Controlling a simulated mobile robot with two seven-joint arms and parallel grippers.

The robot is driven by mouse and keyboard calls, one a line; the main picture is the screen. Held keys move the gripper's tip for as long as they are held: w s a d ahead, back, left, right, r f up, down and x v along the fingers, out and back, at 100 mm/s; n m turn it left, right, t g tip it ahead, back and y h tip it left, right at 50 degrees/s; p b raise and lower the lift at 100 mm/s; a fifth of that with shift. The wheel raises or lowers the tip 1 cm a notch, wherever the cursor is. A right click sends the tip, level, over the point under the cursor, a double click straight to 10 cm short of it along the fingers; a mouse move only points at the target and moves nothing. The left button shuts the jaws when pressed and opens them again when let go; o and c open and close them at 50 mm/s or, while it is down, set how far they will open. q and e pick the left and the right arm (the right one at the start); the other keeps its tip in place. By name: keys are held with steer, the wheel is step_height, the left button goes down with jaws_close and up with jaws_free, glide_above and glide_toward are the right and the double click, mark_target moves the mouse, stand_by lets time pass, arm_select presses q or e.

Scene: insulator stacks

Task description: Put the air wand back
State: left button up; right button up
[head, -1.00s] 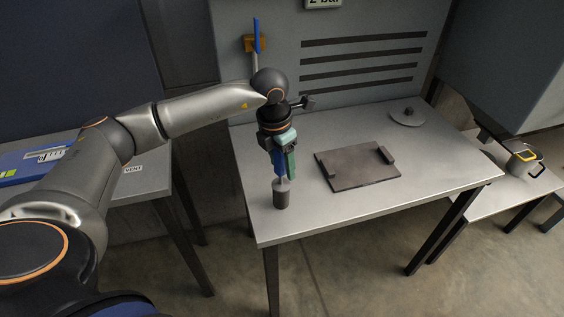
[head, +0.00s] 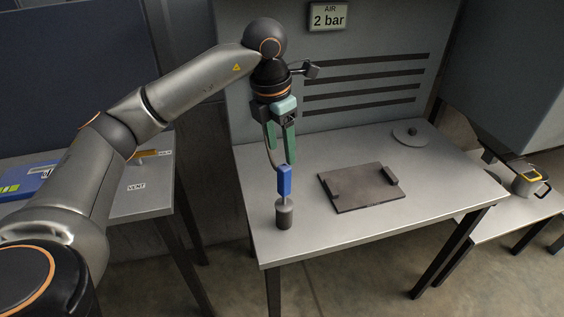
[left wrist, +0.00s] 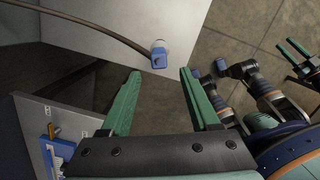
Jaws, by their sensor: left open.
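The air wand (head: 284,181) has a blue handle and a brown hose running up from it. It stands upright in a dark grey cylindrical holder (head: 284,216) near the front left corner of the metal table. My left gripper (head: 282,156) is open and empty just above the handle, apart from it. In the left wrist view the blue wand top (left wrist: 158,58) shows just beyond the gap between the green fingertips (left wrist: 160,73). My right gripper (left wrist: 297,48) shows at the right edge of that view, with its green fingers apart and empty.
A dark plate with raised blocks (head: 360,188) lies mid-table. A round grey disc with a knob (head: 410,137) lies at the back right. The slotted back panel carries a "2 bar" display (head: 328,17).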

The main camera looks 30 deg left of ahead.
arm_select(q)
steer(key=s+d+f+m+g+h, duration=0.1)
steer(key=s+d+f+h, duration=0.15)
steer(key=d, duration=0.45)
steer(key=s+d+f+g+h, duration=0.1)
steer(key=d+f+h, duration=0.1)
steer(key=d+h, duration=0.35)
steer(key=s+d+f+m+g+h, duration=0.1)
steer(key=d+f+h, duration=0.1)
steer(key=d, duration=0.6)
steer(key=d+r+n+t+h, duration=0.4)
steer(key=d+n+t+h, duration=0.25)
steer(key=n+h, duration=0.3)
steer(key=w+a+f+n+t+y, duration=0.1)
steer(key=a+f+n+t+y, duration=0.45)
steer(key=n, duration=0.55)
steer(key=w+a+f+n+t+y, duration=0.1)
steer(key=a+f+n+t+y, duration=0.2)
steer(key=f+n+t+y, duration=0.55)
steer(key=s+a+f+n+g+y, duration=0.2)
steer(key=s+f+n+g, duration=0.3)
steer(key=s+f, duration=0.3)
steer(key=s+a+f+n+g+y, duration=0.2)
steer(key=s+f+n+g, duration=0.3)
steer(key=s+f, duration=0.3)
step_height(320, 180, down, 4)
steer(key=shift+a+r+n, duration=0.15)
steer(key=shift+a+n, duration=0.15)
steer(key=shift+a, duration=0.45)
